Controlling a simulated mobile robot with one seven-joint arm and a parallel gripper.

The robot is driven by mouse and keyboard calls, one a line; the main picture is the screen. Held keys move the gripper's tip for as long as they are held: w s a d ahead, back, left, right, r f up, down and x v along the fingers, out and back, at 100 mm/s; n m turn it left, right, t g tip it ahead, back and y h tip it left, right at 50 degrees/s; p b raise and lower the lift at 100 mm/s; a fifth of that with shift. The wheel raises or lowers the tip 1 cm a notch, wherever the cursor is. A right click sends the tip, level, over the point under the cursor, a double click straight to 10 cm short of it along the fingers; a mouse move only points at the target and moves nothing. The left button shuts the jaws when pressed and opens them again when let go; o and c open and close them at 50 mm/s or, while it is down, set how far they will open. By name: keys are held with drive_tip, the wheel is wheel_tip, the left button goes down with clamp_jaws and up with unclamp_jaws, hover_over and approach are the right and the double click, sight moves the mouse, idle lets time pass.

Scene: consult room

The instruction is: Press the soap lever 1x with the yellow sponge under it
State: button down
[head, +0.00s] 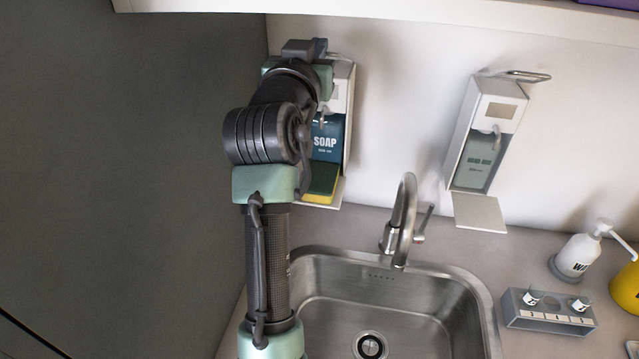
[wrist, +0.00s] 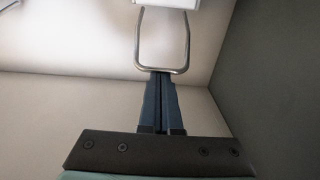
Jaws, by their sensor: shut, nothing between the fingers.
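The soap dispenser (head: 347,125) hangs on the wall at the left, with a blue bottle labelled SOAP (head: 326,142) in it. The yellow sponge (head: 321,185), with a green upper side, lies on the dispenser's lower tray (head: 338,192) under the bottle; my arm covers part of it. In the wrist view, the soap lever (wrist: 187,40) is a bent metal loop coming from the white housing (wrist: 175,3). My gripper (wrist: 162,77) is shut and empty, its fingertips at the loop's end; I cannot tell whether they touch it.
A second dispenser (head: 497,107) with its own lever (head: 529,76) hangs to the right. A faucet (head: 402,220) rises behind the steel sink (head: 455,285). A white pump bottle (head: 577,257) and a grey rack (head: 520,312) stand on the counter at right. A shelf edge (head: 450,14) runs above.

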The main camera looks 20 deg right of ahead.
wheel_tip(320, 180, down, 4)
drive_tip(key=b, duration=0.2)
drive_tip(key=shift+f+b, duration=0.2)
drive_tip(key=shift+b, duration=0.2)
idle(0.4)
drive_tip(key=shift+w+d+r+p, duration=0.1)
drive_tip(key=shift+w+r+p, duration=0.05)
drive_tip(key=shift+r+p, duration=2.3)
drive_tip(key=shift+r+b, duration=0.4)
drive_tip(key=shift+b, duration=0.05)
drive_tip(key=v, duration=1)
drive_tip(key=shift+r, duration=0.15)
